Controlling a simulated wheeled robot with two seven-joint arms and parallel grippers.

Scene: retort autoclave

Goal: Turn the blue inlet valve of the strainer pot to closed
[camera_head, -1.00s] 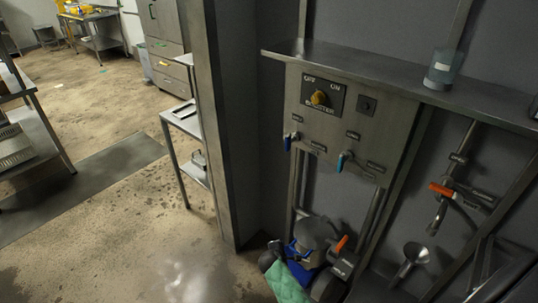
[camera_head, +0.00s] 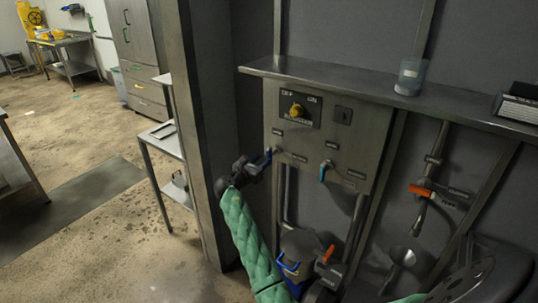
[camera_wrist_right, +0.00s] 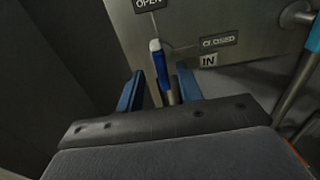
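The blue inlet valve lever (camera_head: 268,155) sticks out at the left of the steel panel (camera_head: 345,128). In the right wrist view the lever (camera_wrist_right: 161,68) lies between the two blue fingers, its light upper end toward the OPEN label (camera_wrist_right: 148,4). The CLOSED label (camera_wrist_right: 219,41) and an IN label (camera_wrist_right: 209,60) are to its right. My right gripper (camera_head: 262,162) is at the lever; in its wrist view the fingers (camera_wrist_right: 155,88) are apart, with gaps seen on both sides of the lever.
A teal valve lever (camera_head: 325,171) is further right on the panel. A yellow OFF/ON knob (camera_head: 296,110) is above. A steel shelf (camera_head: 300,76) overhangs the panel and holds a clear jar (camera_head: 410,76). A grey column (camera_head: 192,130) stands close at left. An orange-handled valve (camera_head: 421,191) is at right.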

